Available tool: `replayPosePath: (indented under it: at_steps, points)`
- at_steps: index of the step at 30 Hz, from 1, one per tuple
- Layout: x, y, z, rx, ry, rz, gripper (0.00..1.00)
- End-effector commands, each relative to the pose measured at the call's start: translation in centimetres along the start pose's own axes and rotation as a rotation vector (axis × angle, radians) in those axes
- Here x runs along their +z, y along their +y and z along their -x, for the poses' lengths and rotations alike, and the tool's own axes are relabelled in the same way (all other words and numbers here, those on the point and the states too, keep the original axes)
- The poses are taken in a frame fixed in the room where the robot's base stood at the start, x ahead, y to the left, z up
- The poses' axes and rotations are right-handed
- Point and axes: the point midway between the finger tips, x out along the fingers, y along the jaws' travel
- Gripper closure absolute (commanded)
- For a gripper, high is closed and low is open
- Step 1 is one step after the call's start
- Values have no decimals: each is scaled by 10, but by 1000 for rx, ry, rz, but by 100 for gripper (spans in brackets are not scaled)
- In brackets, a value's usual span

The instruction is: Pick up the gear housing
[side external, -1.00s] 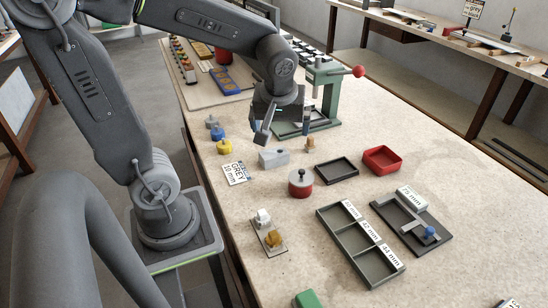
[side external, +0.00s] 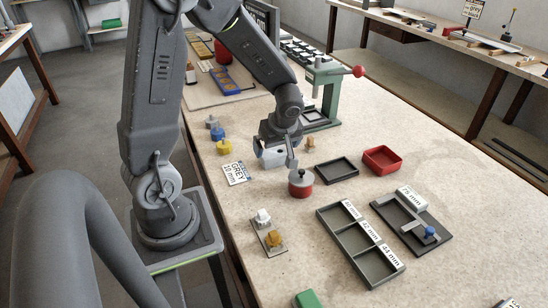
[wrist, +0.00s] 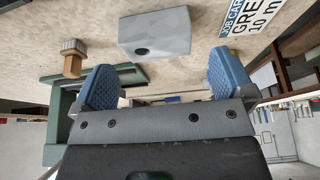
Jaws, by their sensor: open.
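The gear housing, a light grey block (side external: 272,158) with a dark round hole, sits on the bench near the job card. In the wrist view the grey block (wrist: 155,35) lies beyond the fingertips, roughly centred between them and apart from them. My gripper (wrist: 164,78) is open and empty, with blue textured pads on its two fingers. In the side view my gripper (side external: 278,156) is low over the housing and partly hides it. The gap between them is hard to judge there.
A red and grey round part with a knob (side external: 300,184) stands close in front. A small wooden piece (side external: 311,142), a black tray (side external: 336,170) and a green press (side external: 325,92) are to the right. The job card (side external: 236,173) lies left. Grey, yellow and blue pieces (side external: 220,138) stand behind it.

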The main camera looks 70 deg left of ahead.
Motion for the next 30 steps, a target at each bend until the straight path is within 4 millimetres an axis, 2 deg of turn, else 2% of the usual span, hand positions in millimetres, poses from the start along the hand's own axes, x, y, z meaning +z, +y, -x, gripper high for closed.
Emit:
replayPosePath:
  at_steps: [4,12,21,23,30]
  points:
    - [-1,1,-12,-2,-1,-2,0]
    - [-2,4,-48,-4,-1,-3,0]
    - [-2,4,-54,0,0,-1,0]
    - [-2,4,-54,0,0,-1,4]
    - [-2,4,-53,0,0,-1,27]
